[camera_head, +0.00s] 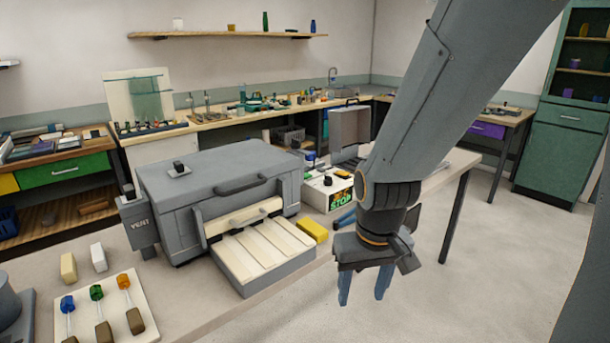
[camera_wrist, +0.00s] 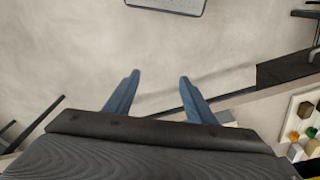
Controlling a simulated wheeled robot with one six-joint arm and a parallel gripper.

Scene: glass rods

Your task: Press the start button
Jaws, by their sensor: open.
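A white control box (camera_head: 318,196) stands on the bench right of the grey kiln-like machine (camera_head: 215,185). Its front carries coloured lettering, of which a green "STOP" is the clearest. A black knob (camera_head: 327,181) sits on its top. I cannot make out which part is the start button. My gripper (camera_head: 361,290) hangs to the right of and nearer than the box, beyond the bench's front edge, with fingers down. In the wrist view my gripper (camera_wrist: 160,78) has its two blue fingers apart with nothing between them, over the floor.
A yellow block (camera_head: 314,230) lies near the bench edge beside the machine's slatted tray (camera_head: 262,252). A board of coloured-handled tools (camera_head: 140,300) is at front left. A grey open case (camera_head: 350,130) stands behind the box. The floor at right is clear.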

